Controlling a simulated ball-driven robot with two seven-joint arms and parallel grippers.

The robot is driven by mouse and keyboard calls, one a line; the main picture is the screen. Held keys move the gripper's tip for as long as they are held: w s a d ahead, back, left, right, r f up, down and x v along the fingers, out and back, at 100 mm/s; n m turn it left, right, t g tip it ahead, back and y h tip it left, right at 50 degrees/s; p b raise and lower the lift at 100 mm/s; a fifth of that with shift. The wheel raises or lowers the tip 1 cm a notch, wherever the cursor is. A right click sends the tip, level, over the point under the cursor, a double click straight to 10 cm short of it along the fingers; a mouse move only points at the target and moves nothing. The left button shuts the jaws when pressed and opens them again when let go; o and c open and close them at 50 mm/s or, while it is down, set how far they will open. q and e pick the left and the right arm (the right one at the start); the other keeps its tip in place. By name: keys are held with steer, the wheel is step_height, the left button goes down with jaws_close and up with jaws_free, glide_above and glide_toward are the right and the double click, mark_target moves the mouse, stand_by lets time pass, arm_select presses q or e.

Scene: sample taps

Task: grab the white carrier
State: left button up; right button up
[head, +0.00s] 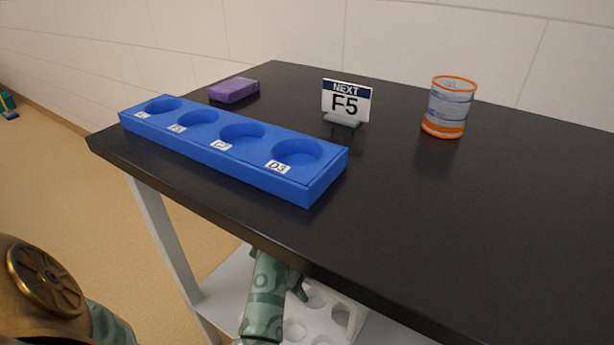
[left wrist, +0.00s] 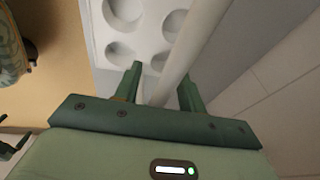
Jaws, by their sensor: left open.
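The white carrier (head: 337,311) stands on the lower shelf under the black table, partly hidden by the table edge and my left arm. It has round holes in its top and a raised handle. In the left wrist view the carrier (left wrist: 148,22) lies ahead of my left gripper (left wrist: 160,86). Its pale handle bar slants between the two open green fingers. I cannot tell whether either finger touches the bar. In the head view my left gripper (head: 297,286) is low beside the carrier, partly hidden.
On the black table (head: 440,220) are a blue rack (head: 215,155) with round wells, a purple sponge (head: 234,90), an F5 sign (head: 346,103) and an orange-rimmed jar (head: 449,107). The table edge overhangs the grey shelf (head: 222,290). A pale leg (head: 160,230) stands left.

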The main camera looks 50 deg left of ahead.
arm_select(q)
steer(key=shift+f, duration=0.2)
stand_by(0.5)
jaws_close()
